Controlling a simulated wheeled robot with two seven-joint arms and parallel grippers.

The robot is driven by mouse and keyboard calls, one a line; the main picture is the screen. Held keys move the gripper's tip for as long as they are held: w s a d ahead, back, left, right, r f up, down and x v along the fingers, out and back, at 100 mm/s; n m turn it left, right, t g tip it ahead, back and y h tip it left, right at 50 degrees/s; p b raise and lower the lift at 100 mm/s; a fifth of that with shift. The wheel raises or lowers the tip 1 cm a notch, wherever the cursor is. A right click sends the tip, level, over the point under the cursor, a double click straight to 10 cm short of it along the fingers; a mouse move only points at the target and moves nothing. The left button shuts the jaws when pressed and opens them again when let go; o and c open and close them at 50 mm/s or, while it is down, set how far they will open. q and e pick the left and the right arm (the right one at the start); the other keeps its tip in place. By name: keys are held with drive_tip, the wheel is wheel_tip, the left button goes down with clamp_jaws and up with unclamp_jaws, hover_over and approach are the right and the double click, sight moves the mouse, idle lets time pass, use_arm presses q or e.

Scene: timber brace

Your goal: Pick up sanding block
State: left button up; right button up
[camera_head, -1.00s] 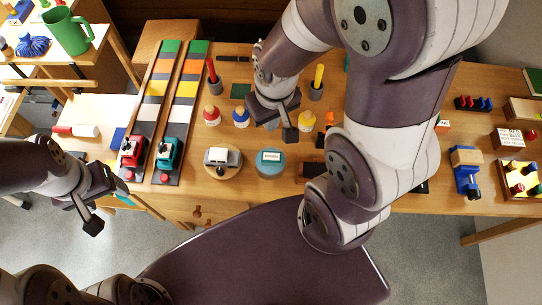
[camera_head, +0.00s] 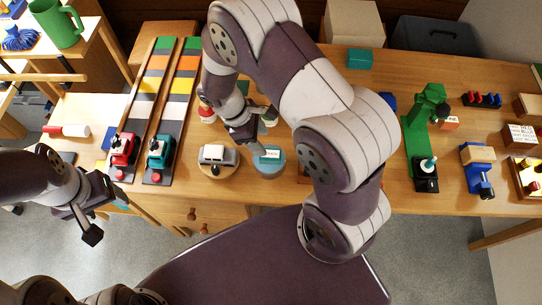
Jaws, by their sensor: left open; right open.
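I cannot tell for certain which thing is the sanding block. A small grey and white block-like thing (camera_head: 218,155) lies on a round wooden disc (camera_head: 216,172) on the bench. Just right of it is a round teal tin (camera_head: 269,166) with a white label on top. My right gripper (camera_head: 252,138) is open and empty, pointing down above the bench behind the tin and to the right of the disc. My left gripper (camera_head: 88,216) is open and empty, off the bench's front left edge.
Two striped tracks with a red toy (camera_head: 122,149) and a teal toy (camera_head: 160,150) lie left. A red-capped bottle (camera_head: 207,113) stands near my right gripper. A green stand (camera_head: 415,135) and a blue clamp (camera_head: 477,176) are right. My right arm hides the bench's middle.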

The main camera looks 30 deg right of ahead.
sight(270, 153)
drive_tip(key=x, duration=0.5)
drive_tip(key=w+x, duration=0.1)
drive_tip(key=x, duration=0.2)
drive_tip(key=shift+a+f, duration=0.25)
drive_tip(key=shift+f, duration=0.2)
drive_tip(key=c, duration=0.9)
drive_tip(key=shift+r, duration=0.1)
wheel_tip(270, 153, up, 4)
drive_tip(key=shift+r, duration=0.15)
drive_tip(key=s+d+r, duration=0.5)
drive_tip(key=s+r, duration=0.1)
drive_tip(key=s, duration=0.4)
drive_tip(key=shift+d+r, duration=0.25)
drive_tip(key=shift+r, duration=0.05)
